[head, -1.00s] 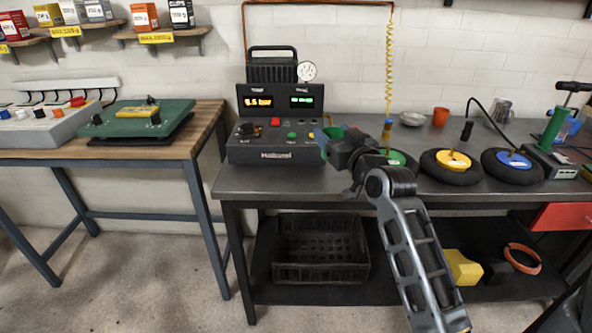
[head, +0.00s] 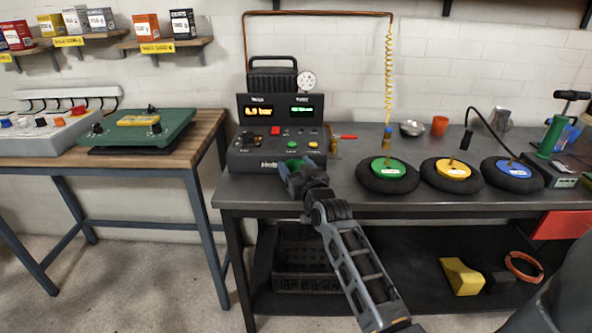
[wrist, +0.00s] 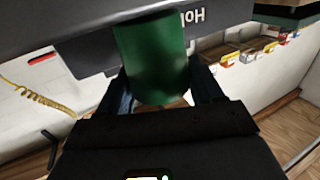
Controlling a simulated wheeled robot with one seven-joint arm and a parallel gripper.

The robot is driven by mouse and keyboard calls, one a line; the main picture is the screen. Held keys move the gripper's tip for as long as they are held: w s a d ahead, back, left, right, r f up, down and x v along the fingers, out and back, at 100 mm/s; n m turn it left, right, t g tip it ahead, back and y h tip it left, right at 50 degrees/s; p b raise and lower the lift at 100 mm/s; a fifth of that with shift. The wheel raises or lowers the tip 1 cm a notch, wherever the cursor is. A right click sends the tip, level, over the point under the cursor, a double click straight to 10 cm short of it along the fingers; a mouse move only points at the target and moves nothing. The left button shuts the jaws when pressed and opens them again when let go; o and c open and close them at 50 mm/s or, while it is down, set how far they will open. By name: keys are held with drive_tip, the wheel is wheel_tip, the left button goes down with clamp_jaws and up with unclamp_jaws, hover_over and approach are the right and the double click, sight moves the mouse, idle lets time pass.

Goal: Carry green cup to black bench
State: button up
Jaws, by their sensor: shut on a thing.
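My gripper (head: 300,172) is shut on the green cup (wrist: 152,60), which sits between its two fingers in the wrist view. In the head view only a small green part of the cup (head: 294,163) shows, mostly hidden behind my gripper. The black bench (head: 345,195) is the long dark workbench in the middle and right. My gripper and the cup appear in front of the black console on the bench's left part. I cannot tell whether the cup touches the bench top.
The black console (head: 270,155) stands close behind the cup. Green (head: 388,168), yellow (head: 453,168) and blue (head: 512,170) discs on black rings stand to the right, with an orange cup (head: 440,125) behind. A wooden bench (head: 200,140) is at the left, across a gap.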

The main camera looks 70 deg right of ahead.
drive_tip(key=shift+f, duration=0.3)
drive_tip(key=shift+f, duration=0.15)
drive_tip(key=o, duration=1)
drive_tip(key=shift+o, duration=0.2)
